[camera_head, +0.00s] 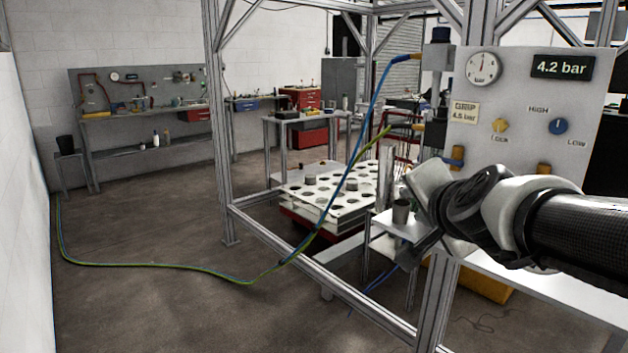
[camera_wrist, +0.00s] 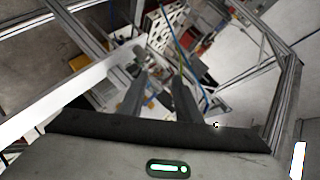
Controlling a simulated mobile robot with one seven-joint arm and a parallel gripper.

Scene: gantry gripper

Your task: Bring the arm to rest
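My arm reaches in from the right edge of the head view, in front of the gantry frame and below the control panel (camera_head: 540,95). Its pale wrist is bent downward beside a small grey shelf (camera_head: 395,226). In the wrist view my gripper (camera_wrist: 158,84) shows two dark fingers with a clear gap between them. I see nothing held between them. In the head view the fingers are hard to make out against the frame.
A grey cup (camera_head: 401,210) stands on the shelf close to my wrist. A white perforated tray (camera_head: 325,193) lies inside the gantry. Metal posts (camera_head: 217,130) and a blue-green hose (camera_head: 352,180) stand nearby. Open floor (camera_head: 150,215) lies at left.

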